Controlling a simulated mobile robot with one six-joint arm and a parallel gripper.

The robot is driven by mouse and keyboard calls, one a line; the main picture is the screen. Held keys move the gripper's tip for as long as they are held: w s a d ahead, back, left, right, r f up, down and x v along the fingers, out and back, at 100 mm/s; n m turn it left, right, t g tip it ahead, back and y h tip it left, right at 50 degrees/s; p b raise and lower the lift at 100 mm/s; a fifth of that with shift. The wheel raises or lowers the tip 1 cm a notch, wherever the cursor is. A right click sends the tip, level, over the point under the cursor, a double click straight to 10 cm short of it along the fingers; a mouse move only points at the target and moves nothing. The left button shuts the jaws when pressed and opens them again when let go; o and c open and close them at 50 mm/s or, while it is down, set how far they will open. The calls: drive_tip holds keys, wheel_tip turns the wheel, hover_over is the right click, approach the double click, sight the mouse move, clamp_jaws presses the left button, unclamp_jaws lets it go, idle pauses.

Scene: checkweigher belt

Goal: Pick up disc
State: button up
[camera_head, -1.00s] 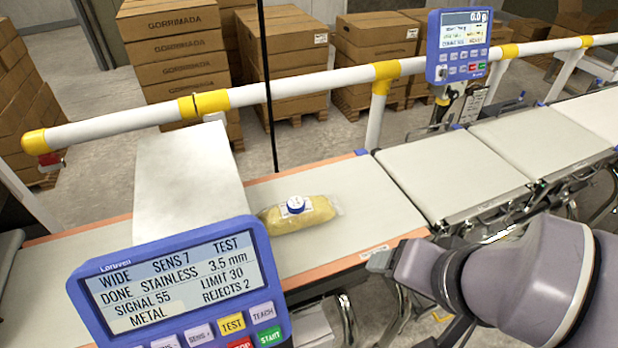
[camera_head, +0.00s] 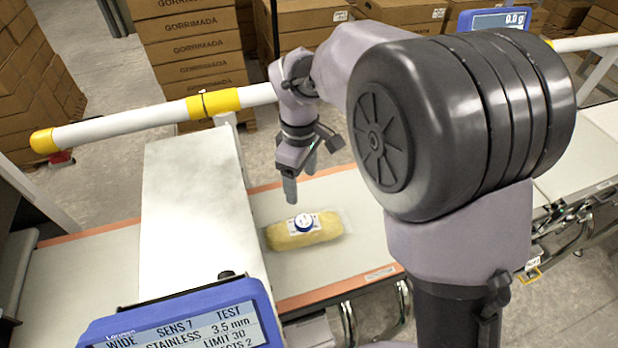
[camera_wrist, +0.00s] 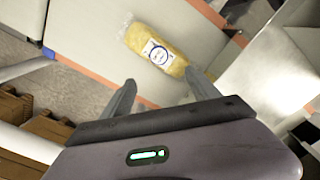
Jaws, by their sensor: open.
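The disc (camera_head: 303,222) is small, round and blue-and-white. It lies on top of a yellow wrapped loaf-like pack (camera_head: 284,238) on the pale belt. In the wrist view the disc (camera_wrist: 158,53) shows on the pack (camera_wrist: 178,66), beyond the fingertips. My gripper (camera_head: 300,184) is open and empty, pointing down above the belt, just behind the disc in the head view. In the wrist view both fingers of my gripper (camera_wrist: 160,82) are spread apart with nothing between them.
A white metal detector housing (camera_head: 195,200) stands left of the pack. A blue display panel (camera_head: 190,320) is at the front left. A white and yellow rail (camera_head: 130,125) runs behind the belt, with stacked cartons (camera_head: 195,50) beyond. Bare belt (camera_head: 345,190) lies right of the pack.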

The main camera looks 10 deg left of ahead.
sight(303, 220)
wheel_tip(303, 220, down, 16)
drive_tip(key=b, duration=0.5)
drive_tip(key=shift+w+d+f+b, duration=0.1)
drive_tip(key=shift+w+b, duration=0.05)
drive_tip(key=shift+b, duration=0.25)
drive_tip(key=shift+c, duration=0.8)
drive_tip(key=shift+r, duration=0.25)
clamp_jaws()
